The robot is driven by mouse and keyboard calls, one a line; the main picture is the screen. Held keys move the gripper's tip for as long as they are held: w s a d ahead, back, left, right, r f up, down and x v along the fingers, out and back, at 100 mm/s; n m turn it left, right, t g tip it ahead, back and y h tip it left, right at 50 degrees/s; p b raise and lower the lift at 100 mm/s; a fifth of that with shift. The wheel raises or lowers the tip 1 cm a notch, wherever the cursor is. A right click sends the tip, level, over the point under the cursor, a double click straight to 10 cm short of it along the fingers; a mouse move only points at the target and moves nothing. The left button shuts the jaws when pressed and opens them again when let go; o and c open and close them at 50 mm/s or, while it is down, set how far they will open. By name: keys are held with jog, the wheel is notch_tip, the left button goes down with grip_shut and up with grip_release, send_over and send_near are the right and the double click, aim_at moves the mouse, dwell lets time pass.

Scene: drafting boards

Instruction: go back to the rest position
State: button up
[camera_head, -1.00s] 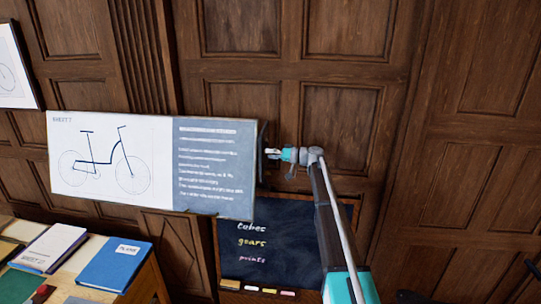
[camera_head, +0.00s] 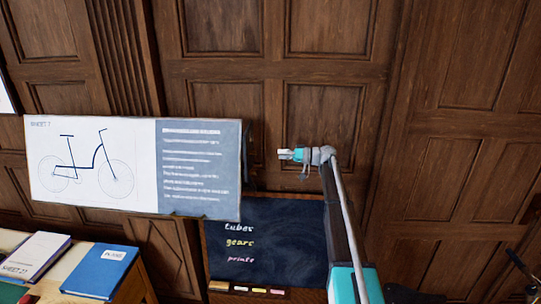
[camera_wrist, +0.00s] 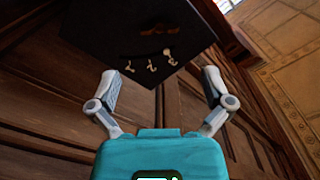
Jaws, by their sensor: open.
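My gripper (camera_head: 284,154) is at the end of my raised arm in the head view, in front of the dark wood panelling. It is to the right of the bicycle board and above the chalkboard, apart from the board's right edge. In the wrist view my gripper (camera_wrist: 157,85) has its two fingers spread wide apart, with nothing between them but background. It is open and empty.
The bicycle board (camera_head: 90,165) hangs at the left. A chalkboard (camera_head: 280,240) with chalk pieces stands low behind my arm. A table at the lower left holds a blue book (camera_head: 101,270) and a white book (camera_head: 36,255). Wood panelling (camera_head: 450,160) fills the right.

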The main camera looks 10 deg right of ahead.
jog(key=shift+s+d, duration=0.25)
jog(key=shift+d, duration=0.35)
jog(key=s+a+f+m+g+h+b, duration=0.15)
jog(key=s+a+f+h+b, duration=0.35)
jog(key=s+f, duration=0.6)
jog(key=s+a+f+m+g+h+b, duration=0.1)
jog(key=s+a+f+g+h+b, duration=0.2)
jog(key=s+a+f+b, duration=0.75)
jog(key=s+d+f+m+h+b, duration=0.1)
jog(key=s+d+f+h+b, duration=0.1)
jog(key=s+f, duration=0.7)
jog(key=s+d+f+m+g+h+b, duration=0.1)
jog(key=s+d+f+m+h+b, duration=0.1)
jog(key=s+f+h, duration=0.5)
jog(key=s+d+f+b, duration=0.1)
jog(key=s+f+b, duration=0.1)
jog(key=s+f, duration=0.1)
jog(key=shift+s+d, duration=0.15)
jog(key=shift+s, duration=0.4)
